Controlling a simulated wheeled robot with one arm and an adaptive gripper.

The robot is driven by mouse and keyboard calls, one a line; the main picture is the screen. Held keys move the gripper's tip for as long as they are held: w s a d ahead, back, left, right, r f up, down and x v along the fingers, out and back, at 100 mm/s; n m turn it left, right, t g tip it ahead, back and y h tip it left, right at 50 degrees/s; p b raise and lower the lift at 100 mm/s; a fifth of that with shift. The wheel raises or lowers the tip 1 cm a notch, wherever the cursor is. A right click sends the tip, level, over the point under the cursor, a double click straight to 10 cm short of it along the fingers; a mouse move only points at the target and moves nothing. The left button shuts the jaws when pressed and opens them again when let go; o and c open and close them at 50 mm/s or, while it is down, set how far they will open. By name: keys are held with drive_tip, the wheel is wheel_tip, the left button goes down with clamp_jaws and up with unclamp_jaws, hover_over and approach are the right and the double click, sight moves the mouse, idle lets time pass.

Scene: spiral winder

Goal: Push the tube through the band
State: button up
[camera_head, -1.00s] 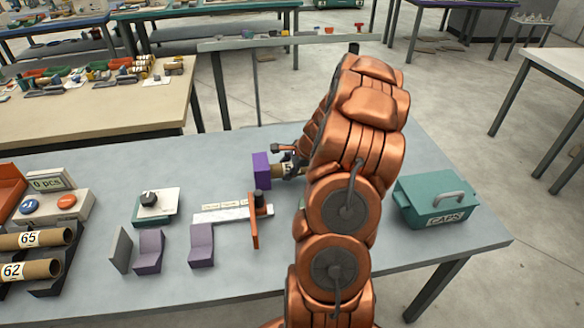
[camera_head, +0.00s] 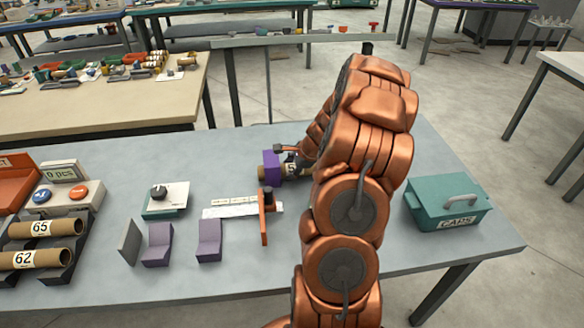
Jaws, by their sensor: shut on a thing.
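The tube (camera_head: 290,169) is brown cardboard with a white label on which a 5 shows. It lies roughly level at the far side of the grey table. It runs through the purple band (camera_head: 271,164), a block-like holder, and a short brown end sticks out on the band's left side. My gripper (camera_head: 294,159) is shut on the tube just right of the band. My copper-coloured arm hides the tube's right part and most of the gripper.
An orange upright stop (camera_head: 264,222) and a white ruler (camera_head: 228,210) stand in front of the band. Two purple cradles (camera_head: 209,240) are nearer. A teal CAPS box (camera_head: 447,204) is at right. Tubes 65 and 62 lie in a rack (camera_head: 66,262) at left.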

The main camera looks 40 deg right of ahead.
drive_tip(key=o, duration=1.3)
drive_tip(key=shift+c, duration=0.2)
drive_tip(key=v, duration=1.2)
drive_tip(key=shift+d, duration=0.1)
